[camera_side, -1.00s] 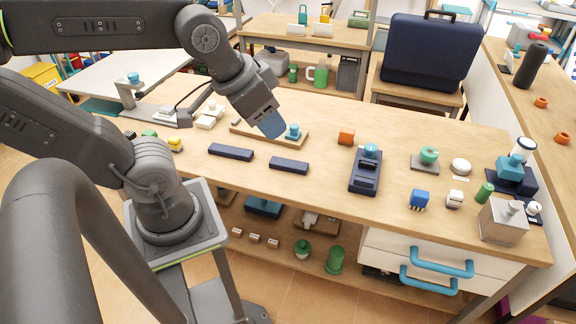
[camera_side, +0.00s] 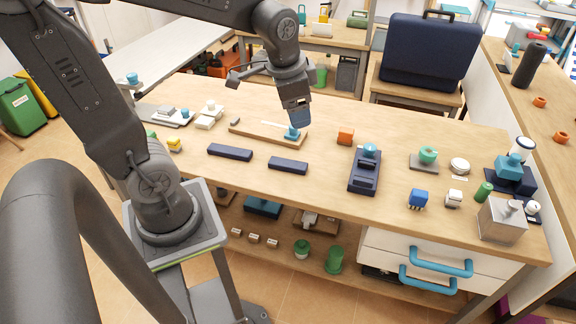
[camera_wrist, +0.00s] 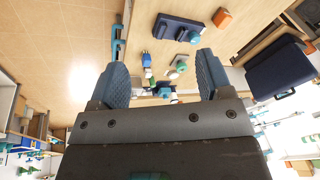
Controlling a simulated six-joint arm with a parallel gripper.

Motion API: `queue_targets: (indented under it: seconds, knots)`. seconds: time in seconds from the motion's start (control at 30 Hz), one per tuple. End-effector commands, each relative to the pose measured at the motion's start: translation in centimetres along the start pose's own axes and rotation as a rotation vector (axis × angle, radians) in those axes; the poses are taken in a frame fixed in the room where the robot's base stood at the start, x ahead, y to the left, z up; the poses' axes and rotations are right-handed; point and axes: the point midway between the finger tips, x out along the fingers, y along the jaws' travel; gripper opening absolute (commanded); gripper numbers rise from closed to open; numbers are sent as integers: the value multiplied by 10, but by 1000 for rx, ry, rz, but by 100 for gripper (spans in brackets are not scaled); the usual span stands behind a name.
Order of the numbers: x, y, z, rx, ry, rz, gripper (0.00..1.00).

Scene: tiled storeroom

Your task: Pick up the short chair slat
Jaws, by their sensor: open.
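Two dark navy bars lie flat on the wooden bench in the side view. The right one, the short slat (camera_side: 288,166), is a little shorter than the left, longer slat (camera_side: 230,152). My gripper (camera_side: 300,122) is above the bench, beyond and slightly right of the short slat, over the far end of a wooden board. In the wrist view my gripper (camera_wrist: 165,80) has its two blue fingers wide apart with nothing held between them. Neither slat can be made out in the wrist view.
The wooden board (camera_side: 255,133) carries a blue knob (camera_side: 292,133) close under my fingers. An orange block (camera_side: 345,137) and a navy holder (camera_side: 364,175) stand to the right. Several small items crowd the bench's right end. Bench surface around the slats is clear.

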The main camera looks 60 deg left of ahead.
Motion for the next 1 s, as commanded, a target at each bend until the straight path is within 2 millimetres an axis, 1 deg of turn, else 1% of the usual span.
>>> queue_targets:
  seconds: [0.03,0.17,0.2,0.27,0.3,0.4,0.5,0.6,0.7,0.83,1.0]
  knots:
    - [17,-14,-6,39,-47,6,72]
    - [59,-48,-14,160,-138,28,72]
    - [73,-58,-15,197,-165,40,72]
    - [95,-73,-15,252,-204,62,72]
    - [109,-82,-13,288,-228,78,72]
    - [143,-101,-7,367,-274,118,72]
    - [169,-115,0,429,-305,153,72]
    - [185,-122,5,468,-321,177,72]
    - [195,-125,9,488,-329,189,72]
    - [211,-123,15,493,-332,194,72]
    - [243,-119,27,491,-332,194,72]
